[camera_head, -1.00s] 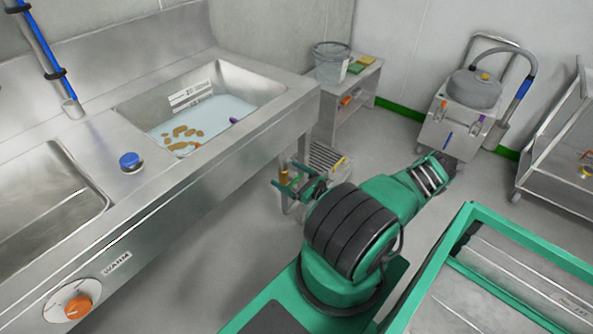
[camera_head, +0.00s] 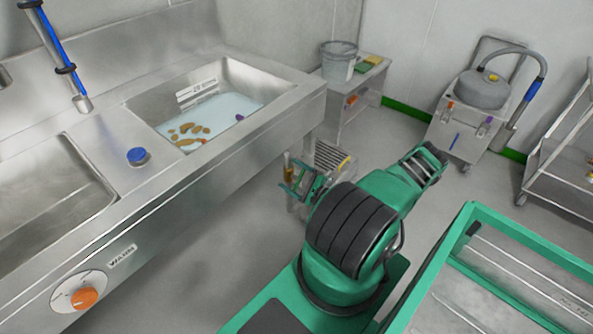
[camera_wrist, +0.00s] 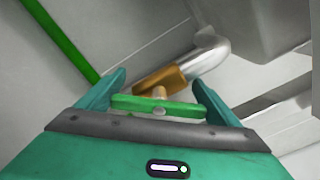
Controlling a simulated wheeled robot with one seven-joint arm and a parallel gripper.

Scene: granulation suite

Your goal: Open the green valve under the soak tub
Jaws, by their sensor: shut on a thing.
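The soak tub (camera_head: 252,84) is a steel basin at the upper left of the head view, holding pale water with brown pieces. Below its right front corner is a brass valve body (camera_head: 286,166). In the wrist view the brass body (camera_wrist: 160,80) joins a bent steel pipe (camera_wrist: 208,60). The green valve handle (camera_wrist: 158,107) lies across the picture, at an angle to the brass body. My gripper (camera_wrist: 157,92) is shut on the handle, one finger at each end. In the head view my gripper (camera_head: 302,183) is small and partly hides the handle.
A steel counter with a second basin (camera_head: 40,200) and an orange knob (camera_head: 84,298) runs along the left. A floor grate (camera_head: 328,157) lies behind my gripper. A small table with a bucket (camera_head: 338,65), a wheeled machine (camera_head: 478,95) and a rack stand farther back.

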